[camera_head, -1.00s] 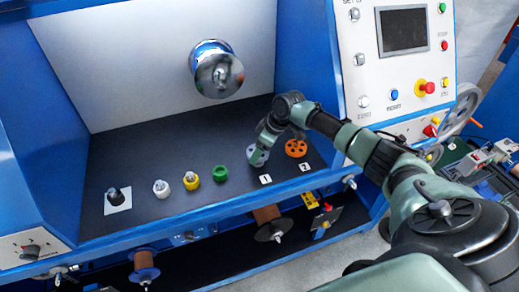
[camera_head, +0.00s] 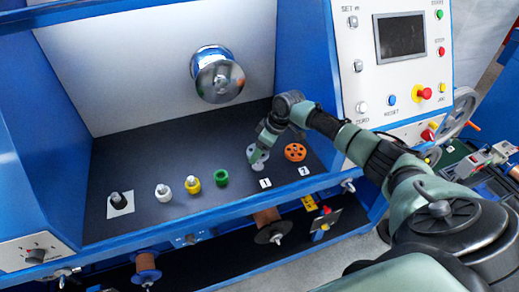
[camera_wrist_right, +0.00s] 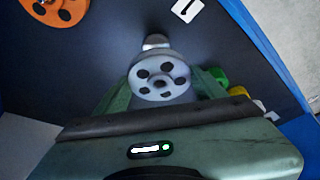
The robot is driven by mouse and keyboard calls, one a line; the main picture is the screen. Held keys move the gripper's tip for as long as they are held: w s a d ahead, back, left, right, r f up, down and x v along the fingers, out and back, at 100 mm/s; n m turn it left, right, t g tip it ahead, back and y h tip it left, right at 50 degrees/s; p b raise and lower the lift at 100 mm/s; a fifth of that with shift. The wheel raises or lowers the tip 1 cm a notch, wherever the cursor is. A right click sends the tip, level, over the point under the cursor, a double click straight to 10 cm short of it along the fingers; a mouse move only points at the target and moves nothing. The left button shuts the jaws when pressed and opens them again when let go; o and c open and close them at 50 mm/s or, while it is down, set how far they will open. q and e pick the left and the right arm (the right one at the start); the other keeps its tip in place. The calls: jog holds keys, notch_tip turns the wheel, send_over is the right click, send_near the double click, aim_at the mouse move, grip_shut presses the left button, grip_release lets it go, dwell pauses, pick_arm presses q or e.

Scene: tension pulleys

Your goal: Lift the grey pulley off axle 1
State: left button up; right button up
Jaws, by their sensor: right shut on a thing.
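The grey pulley (camera_wrist_right: 160,74), a pale disc with several round holes, sits between the fingers of my right gripper (camera_wrist_right: 162,92) in the right wrist view. The gripper is shut on it. A short silvery stub (camera_wrist_right: 155,41), apparently axle 1, shows just beyond the pulley's rim; I cannot tell whether the pulley is clear of it. In the head view the grey pulley (camera_head: 258,156) is at the tip of my right gripper (camera_head: 259,148), behind label 1 (camera_head: 265,183). My left gripper is not in view.
An orange pulley (camera_head: 295,152) sits close on the right, by label 2 (camera_head: 304,171). Green (camera_head: 221,177), yellow (camera_head: 193,184) and white (camera_head: 163,191) spools stand to the left. A chrome drum (camera_head: 218,76) projects from the back wall. Dark floor behind the spools is clear.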

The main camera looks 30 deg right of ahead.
jog(key=shift+r, duration=0.1)
notch_tip(320, 180, up, 4)
jog(key=p, duration=0.4)
dwell(0.4)
jog(key=shift+a, duration=0.1)
